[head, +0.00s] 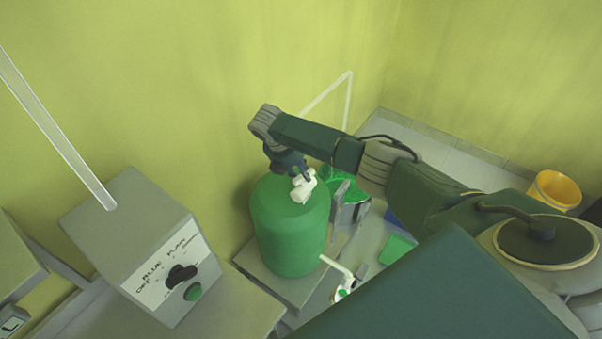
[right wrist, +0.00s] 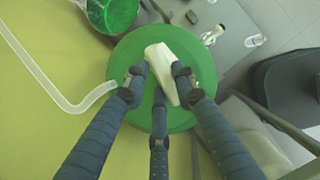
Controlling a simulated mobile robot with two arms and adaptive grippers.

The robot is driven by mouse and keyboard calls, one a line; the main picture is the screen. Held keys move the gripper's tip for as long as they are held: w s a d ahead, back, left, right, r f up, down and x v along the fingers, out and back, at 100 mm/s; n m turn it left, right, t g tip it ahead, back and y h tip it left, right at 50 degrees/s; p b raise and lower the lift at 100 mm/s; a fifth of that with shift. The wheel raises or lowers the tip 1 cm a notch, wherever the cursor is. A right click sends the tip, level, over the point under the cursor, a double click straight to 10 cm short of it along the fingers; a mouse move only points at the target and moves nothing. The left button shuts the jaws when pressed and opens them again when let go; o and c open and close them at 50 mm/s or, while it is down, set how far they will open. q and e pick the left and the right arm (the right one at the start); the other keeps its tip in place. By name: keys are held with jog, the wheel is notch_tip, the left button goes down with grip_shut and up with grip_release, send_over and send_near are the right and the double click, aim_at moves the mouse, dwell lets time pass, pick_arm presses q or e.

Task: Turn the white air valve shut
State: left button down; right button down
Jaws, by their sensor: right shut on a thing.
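The white air valve (head: 303,188) sits on top of a green tank (head: 290,235). My right gripper (head: 287,163) reaches over the tank from above and behind the valve. In the right wrist view the valve (right wrist: 161,60) lies between the blue-grey fingers of my right gripper (right wrist: 158,76), which is shut on it. The lower end of the valve is partly hidden by the fingers. My left gripper is not in view.
A clear bent tube (right wrist: 55,85) runs beside the tank. A white tap (head: 340,268) is low on its right. A yellow bucket (head: 554,190) stands at right.

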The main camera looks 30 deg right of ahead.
jog(key=shift+w+f+m+g+b, duration=0.15)
jog(key=shift+m+g+b, duration=0.35)
jog(key=shift+m, duration=0.5)
jog(key=m+b, duration=0.2)
jog(key=b, duration=0.2)
jog(key=m+g+b, duration=0.1)
jog(key=m+b, duration=0.2)
jog(key=b, duration=0.1)
jog(key=m+g+y+b, duration=0.1)
jog(key=m+b, duration=0.1)
jog(key=b, duration=0.2)
jog(key=shift+d+f+m, duration=0.15)
jog(key=shift+d+m, duration=0.15)
jog(key=shift+d, duration=0.05)
jog(key=shift+r+m+g+b, duration=0.3)
jog(key=shift+m+g+b, duration=0.15)
jog(key=shift+b, duration=0.55)
jog(key=c, duration=1.4)
grip_release()
jog(key=shift+r, duration=0.1)
notch_tip(320, 180, up, 10)
jog(key=shift+d+f, duration=0.1)
